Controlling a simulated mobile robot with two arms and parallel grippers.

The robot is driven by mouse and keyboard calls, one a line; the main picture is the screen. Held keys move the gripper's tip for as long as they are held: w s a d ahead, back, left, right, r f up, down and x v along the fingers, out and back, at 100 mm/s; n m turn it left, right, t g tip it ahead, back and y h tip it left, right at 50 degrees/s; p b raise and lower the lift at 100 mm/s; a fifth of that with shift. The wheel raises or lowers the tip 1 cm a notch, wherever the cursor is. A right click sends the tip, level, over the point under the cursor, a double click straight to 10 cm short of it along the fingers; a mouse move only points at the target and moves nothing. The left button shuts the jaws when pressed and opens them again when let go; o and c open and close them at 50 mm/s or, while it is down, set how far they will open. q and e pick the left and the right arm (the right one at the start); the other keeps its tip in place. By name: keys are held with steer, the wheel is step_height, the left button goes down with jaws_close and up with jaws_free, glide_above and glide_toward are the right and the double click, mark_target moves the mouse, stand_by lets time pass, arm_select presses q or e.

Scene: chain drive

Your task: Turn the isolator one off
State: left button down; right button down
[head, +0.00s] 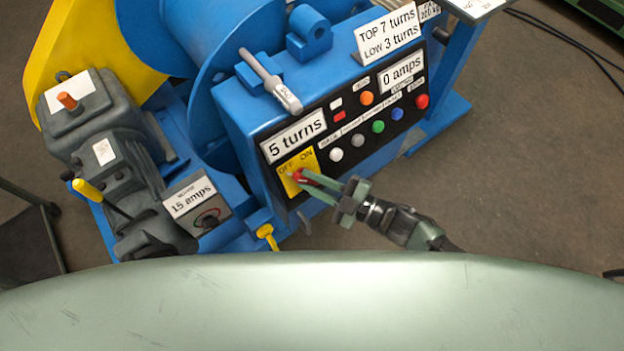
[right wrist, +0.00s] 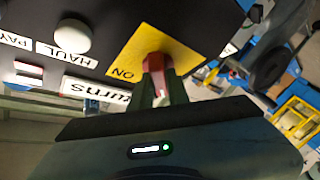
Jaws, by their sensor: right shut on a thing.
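The isolator is a red rotary handle (head: 298,175) on a yellow plate (head: 292,166) marked OFF and ON, at the lower left of the black control panel (head: 350,125). My right gripper (head: 306,180) reaches in from the right and its fingers are shut on the red handle. In the right wrist view the red handle (right wrist: 154,62) sits between the fingertips, in front of the yellow plate (right wrist: 140,52) with the word ON visible. The fingers partly hide the handle, so its exact angle is hard to tell. My left gripper is not in view.
Coloured buttons, including a white one (head: 336,154) and a red one (head: 422,101), lie right of the isolator. Signs read "5 turns" (head: 293,135) and "0 amps" (head: 402,73). A grey box (head: 196,203) reading 1.5 amps and a yellow-handled lever (head: 88,190) stand to the left.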

steer(key=c, duration=1.4)
jaws_free()
steer(key=shift+o, duration=0.2)
steer(key=v, duration=0.8)
steer(key=shift+b, duration=0.45)
steer(key=shift+w, duration=0.1)
